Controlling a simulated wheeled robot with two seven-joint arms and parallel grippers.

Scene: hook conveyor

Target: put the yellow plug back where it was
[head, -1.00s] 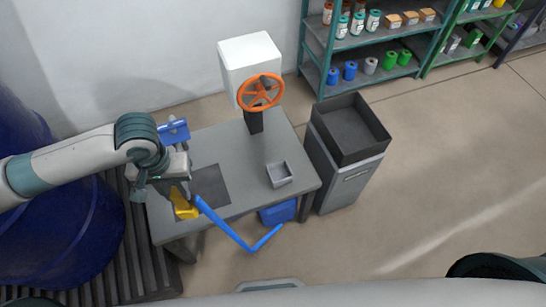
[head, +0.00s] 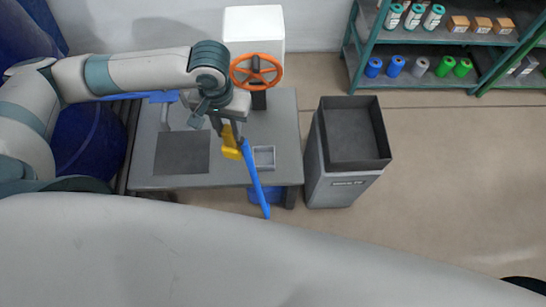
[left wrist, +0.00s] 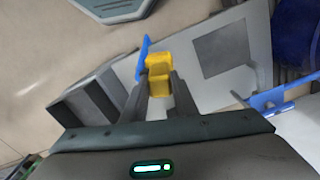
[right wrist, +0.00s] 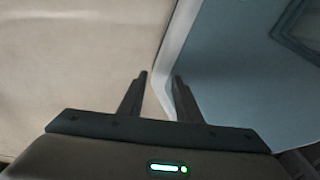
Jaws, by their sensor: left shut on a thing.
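My left gripper (head: 229,130) is shut on the yellow plug (head: 230,145) above the grey table, between the dark square mat (head: 182,153) and the small grey tray (head: 264,148). A long blue bar (head: 256,185) runs from beside the plug down past the table's front edge; I cannot tell whether it is joined to the plug. In the left wrist view the yellow plug (left wrist: 158,75) sits between the fingertips, with blue (left wrist: 143,52) just behind it. My right gripper (right wrist: 160,76) is open and empty in its wrist view, and is not in the head view.
An orange handwheel (head: 257,71) stands at the table's back, before a white box (head: 253,25). A grey bin with a dark open top (head: 355,105) stands right of the table. Stocked shelves (head: 420,80) are at the back right. Floor right of the bin is clear.

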